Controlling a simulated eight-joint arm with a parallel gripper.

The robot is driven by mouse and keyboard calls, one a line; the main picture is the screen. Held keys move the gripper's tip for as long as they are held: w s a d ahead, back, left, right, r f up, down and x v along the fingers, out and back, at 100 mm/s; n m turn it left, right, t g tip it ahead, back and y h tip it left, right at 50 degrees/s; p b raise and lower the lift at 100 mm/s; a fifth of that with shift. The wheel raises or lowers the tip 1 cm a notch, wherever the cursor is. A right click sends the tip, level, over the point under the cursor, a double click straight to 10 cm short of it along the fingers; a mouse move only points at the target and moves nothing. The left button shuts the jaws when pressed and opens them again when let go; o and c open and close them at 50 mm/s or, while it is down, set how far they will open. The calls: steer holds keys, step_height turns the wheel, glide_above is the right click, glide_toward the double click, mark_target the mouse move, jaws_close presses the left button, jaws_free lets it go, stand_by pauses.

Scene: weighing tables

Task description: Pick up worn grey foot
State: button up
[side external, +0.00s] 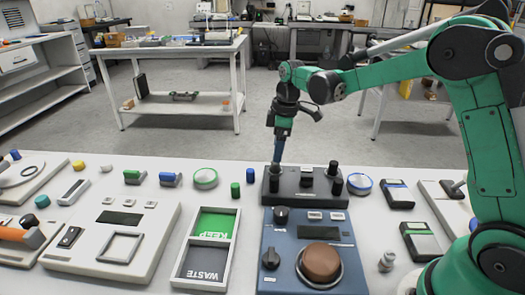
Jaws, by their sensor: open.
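A small grey metal piece (387,262) with a narrower top stands on the white table right of the blue scale. It may be the worn grey foot, but it is too small to be sure. My gripper (278,163) points down at the left end of the black block (306,197), well left of and behind the grey piece. The black block carries several dark posts. The fingertips are at or just above its left post; I cannot tell whether they touch it. The gap between the fingers is too small to make out.
The blue scale (346,240) with a round brown piece (322,262) stands in front of the black block. A tray marked KEEP and WASTE (188,240) is at its left, beside a white scale (105,262). Small coloured pieces, rings and dark boxes lie around.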

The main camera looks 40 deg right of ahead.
mark_target(275, 167)
steer(key=shift+w+a+f, duration=0.1)
steer(key=shift+f, duration=0.85)
steer(key=shift+w+a+f, duration=0.1)
steer(key=shift+f, duration=0.85)
steer(key=shift+c, duration=0.2)
jaws_close()
steer(key=shift+r, duration=0.1)
